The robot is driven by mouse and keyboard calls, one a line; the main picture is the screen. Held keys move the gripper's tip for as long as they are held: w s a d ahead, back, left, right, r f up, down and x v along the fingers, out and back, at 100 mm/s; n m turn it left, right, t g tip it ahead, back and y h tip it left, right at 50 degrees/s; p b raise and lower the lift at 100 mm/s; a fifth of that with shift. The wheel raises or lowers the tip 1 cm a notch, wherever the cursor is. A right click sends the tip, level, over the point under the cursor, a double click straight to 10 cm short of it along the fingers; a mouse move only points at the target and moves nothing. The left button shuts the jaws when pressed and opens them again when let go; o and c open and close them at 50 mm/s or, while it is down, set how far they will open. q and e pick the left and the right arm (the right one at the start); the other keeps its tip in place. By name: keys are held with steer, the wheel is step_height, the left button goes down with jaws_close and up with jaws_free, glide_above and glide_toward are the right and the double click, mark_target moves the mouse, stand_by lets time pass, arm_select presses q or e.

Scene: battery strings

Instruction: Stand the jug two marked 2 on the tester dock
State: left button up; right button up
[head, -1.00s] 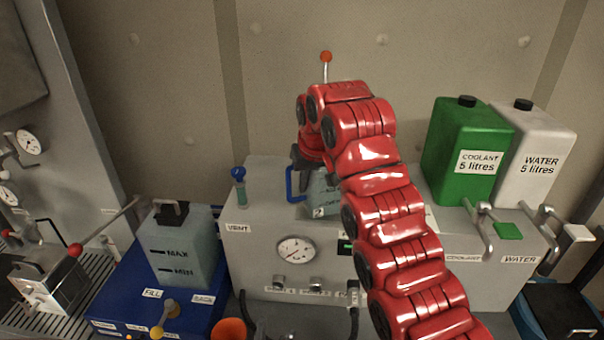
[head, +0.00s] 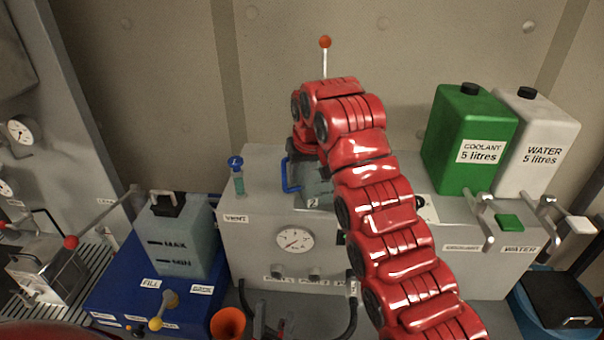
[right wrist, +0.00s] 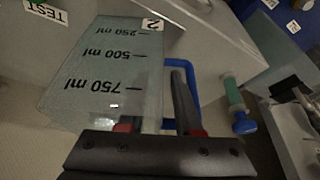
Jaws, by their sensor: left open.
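Jug two (head: 316,188) is grey, with a blue handle and a label 2, above or on the top of the grey bench unit in the head view; I cannot tell if it touches. In the right wrist view the jug (right wrist: 105,75) fills the upper left, marked in ml. My right gripper (right wrist: 165,100) has its fingers at the blue handle and looks shut on it; in the head view the red arm hides much of it. A TEST label (right wrist: 47,12) lies near the jug's base; the dock itself is largely hidden.
Green coolant (head: 468,140) and white water (head: 540,145) containers stand at the right. A blue-topped vial (head: 237,180) stands left of the jug. A MAX/MIN tank (head: 180,240) sits on a blue base. An orange cup (head: 228,324) is in front, near dark hoses.

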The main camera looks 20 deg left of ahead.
steer(key=shift+w+a+r, duration=0.1)
steer(key=shift+r, duration=0.05)
steer(key=b+v, duration=0.2)
steer(key=v, duration=0.4)
steer(key=shift+r, duration=0.1)
steer(key=p+v, duration=0.4)
steer(key=v, duration=0.1)
steer(key=shift+r+p, duration=0.35)
steer(key=shift+p, duration=0.05)
